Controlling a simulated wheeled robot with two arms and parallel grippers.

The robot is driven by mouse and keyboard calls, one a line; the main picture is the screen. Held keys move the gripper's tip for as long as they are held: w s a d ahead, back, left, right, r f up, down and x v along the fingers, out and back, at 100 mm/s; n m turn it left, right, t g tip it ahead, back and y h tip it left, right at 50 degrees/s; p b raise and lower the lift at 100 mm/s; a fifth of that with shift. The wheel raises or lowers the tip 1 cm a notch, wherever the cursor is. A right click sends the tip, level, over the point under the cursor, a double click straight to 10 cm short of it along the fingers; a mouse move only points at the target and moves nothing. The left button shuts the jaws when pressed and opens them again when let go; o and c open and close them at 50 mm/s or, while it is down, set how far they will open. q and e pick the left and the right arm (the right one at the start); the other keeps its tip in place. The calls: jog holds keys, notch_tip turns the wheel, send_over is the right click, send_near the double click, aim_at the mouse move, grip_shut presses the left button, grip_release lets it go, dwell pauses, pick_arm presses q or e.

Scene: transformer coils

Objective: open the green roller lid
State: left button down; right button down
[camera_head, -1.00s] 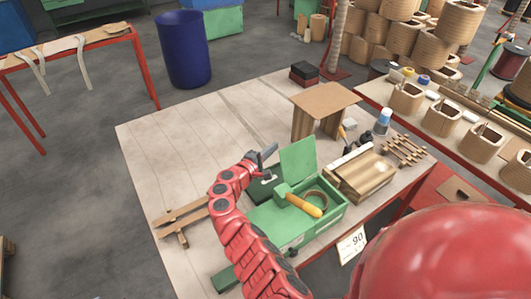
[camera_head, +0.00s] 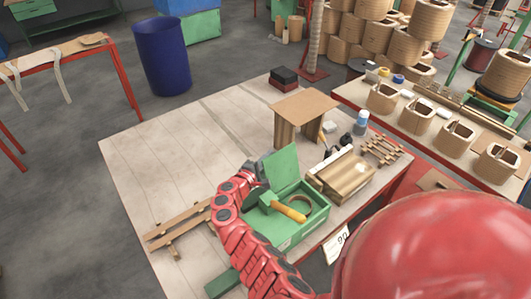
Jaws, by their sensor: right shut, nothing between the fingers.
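The green lid (camera_head: 282,165) stands raised, leaning upright at the back of the green box (camera_head: 285,243) on the table. The box is open at its right part. Inside lie a roller or mallet-like tool with a yellow handle (camera_head: 290,212) and a brown ring (camera_head: 300,203). My right gripper (camera_head: 257,171) is small in view, shut and empty, close beside the lid's left edge. I cannot tell whether it touches the lid. My red right arm covers the left part of the box. My left gripper is not in view.
A brown stand (camera_head: 305,104) is behind the box, and a wooden block (camera_head: 347,176) is right of it. Wooden slats (camera_head: 180,227) lie at the left. The table's far left (camera_head: 165,150) is clear. A blue bin (camera_head: 162,58) stands beyond.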

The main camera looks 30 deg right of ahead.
aim_at(269, 163)
dwell(0.3)
jog(key=s+m+b, duration=0.1)
jog(key=s+r+m+b, duration=0.1)
jog(key=b, duration=0.1)
jog(key=shift+s+d+h, duration=0.2)
jog(key=shift+s+h, duration=0.05)
jog(key=shift+h, duration=0.15)
jog(key=shift+s+r+b, duration=0.15)
jog(key=shift+r+b, duration=0.05)
jog(key=shift+b, duration=0.15)
